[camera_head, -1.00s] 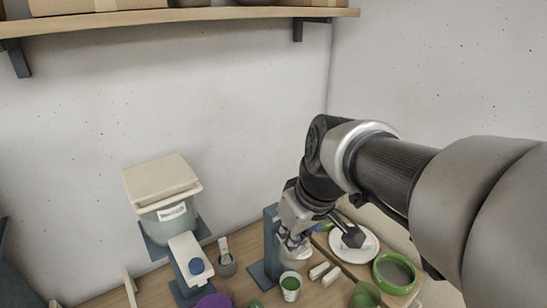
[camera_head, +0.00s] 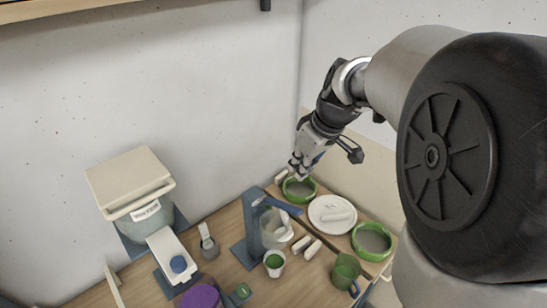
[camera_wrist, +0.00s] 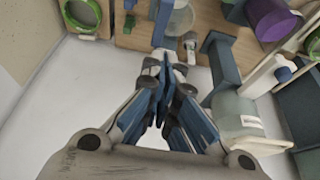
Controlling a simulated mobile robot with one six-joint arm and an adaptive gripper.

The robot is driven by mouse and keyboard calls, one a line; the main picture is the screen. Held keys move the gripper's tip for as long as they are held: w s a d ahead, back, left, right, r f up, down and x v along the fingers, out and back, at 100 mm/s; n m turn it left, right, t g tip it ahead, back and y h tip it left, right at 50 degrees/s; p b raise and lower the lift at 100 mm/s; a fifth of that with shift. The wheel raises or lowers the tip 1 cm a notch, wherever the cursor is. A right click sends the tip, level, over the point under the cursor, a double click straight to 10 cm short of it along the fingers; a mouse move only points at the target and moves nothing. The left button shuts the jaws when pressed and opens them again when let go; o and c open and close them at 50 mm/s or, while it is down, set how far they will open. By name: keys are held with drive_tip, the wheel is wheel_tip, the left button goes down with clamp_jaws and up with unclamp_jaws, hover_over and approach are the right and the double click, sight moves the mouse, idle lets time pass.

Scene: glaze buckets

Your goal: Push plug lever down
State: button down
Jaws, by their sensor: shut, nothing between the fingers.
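A blue lever (camera_head: 284,206) sticks out from the top of a dark blue stand (camera_head: 250,232), beside a translucent vessel (camera_head: 274,232). I take it for the plug lever. In the wrist view, the blue lever (camera_wrist: 162,24) shows beyond my fingertips, next to the translucent vessel (camera_wrist: 182,20). My gripper (camera_head: 297,171) is shut and empty. In the head view it hangs behind and above the lever, close to a green-rimmed bowl (camera_head: 299,189), apart from the lever. The wrist view shows its blue-grey fingers (camera_wrist: 166,72) together.
A lidded bucket (camera_head: 150,218) stands at the left. A white plate (camera_head: 332,214) and another green-rimmed bowl (camera_head: 372,239) are at the right. A green-filled cup (camera_head: 274,262), a green jug (camera_head: 345,271) and a purple container (camera_head: 201,297) stand in front.

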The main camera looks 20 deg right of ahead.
drive_tip(key=b, duration=0.1)
hover_over(293, 209)
drive_tip(key=w, duration=0.2)
drive_tip(key=f, duration=0.8)
drive_tip(key=shift+a+f, duration=0.1)
drive_tip(key=shift+a, duration=0.3)
drive_tip(key=shift+s+d+f, duration=0.1)
drive_tip(key=shift+s+f, duration=0.05)
drive_tip(key=shift+f, duration=0.5)
drive_tip(key=shift+s+d+f, duration=0.1)
drive_tip(key=shift+s+f, duration=0.05)
drive_tip(key=shift+f, duration=0.45)
drive_tip(key=shift+s+d+f+b, duration=0.1)
drive_tip(key=shift+s+f+b, duration=0.25)
drive_tip(key=shift+f, duration=0.4)
drive_tip(key=shift+f, duration=0.1)
